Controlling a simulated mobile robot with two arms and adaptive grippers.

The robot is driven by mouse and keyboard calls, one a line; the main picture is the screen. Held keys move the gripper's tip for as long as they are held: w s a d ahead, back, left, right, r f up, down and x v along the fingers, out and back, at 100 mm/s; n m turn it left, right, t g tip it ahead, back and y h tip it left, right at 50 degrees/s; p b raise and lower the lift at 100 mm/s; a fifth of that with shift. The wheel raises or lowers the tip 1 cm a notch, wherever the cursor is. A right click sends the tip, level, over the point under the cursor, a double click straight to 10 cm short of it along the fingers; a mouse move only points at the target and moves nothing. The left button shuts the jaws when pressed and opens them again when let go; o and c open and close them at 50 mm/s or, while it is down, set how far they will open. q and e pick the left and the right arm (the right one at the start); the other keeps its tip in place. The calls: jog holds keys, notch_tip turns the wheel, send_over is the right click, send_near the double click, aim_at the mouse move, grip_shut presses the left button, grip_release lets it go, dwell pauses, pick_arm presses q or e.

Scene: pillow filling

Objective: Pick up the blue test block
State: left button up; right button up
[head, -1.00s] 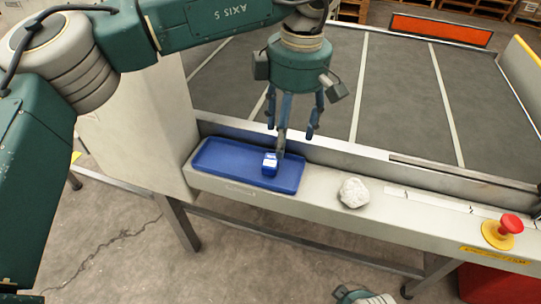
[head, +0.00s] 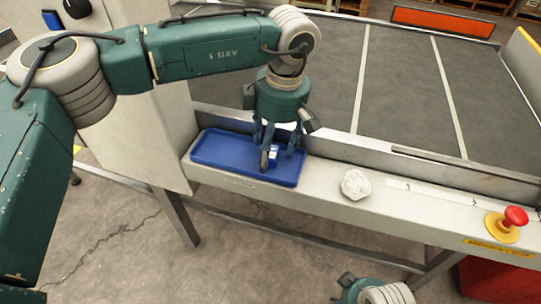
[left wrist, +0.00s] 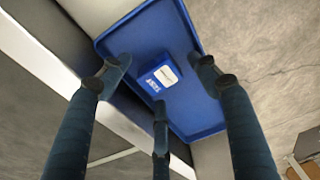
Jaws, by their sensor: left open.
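The blue test block (head: 274,154) lies in a shallow blue tray (head: 217,158), toward the tray's right half. In the left wrist view the block (left wrist: 157,74) shows a white label and the word TEST. My left gripper (head: 276,152) points down over the tray with its fingers around the block's place. In the left wrist view the fingers are spread, with the block between and beyond them. I cannot tell whether any finger touches it. The fingers partly cover the block in the head view. The fingers of my right gripper are out of view.
The tray sits on a grey ledge (head: 320,205) beside a dark conveyor belt (head: 405,95). A red stop button (head: 515,215) stands farther right. Part of my right arm shows at the bottom edge.

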pick_arm(q)
jog(key=c, duration=1.3)
jog(key=shift+r, duration=0.15)
jog(key=shift+c, duration=0.2)
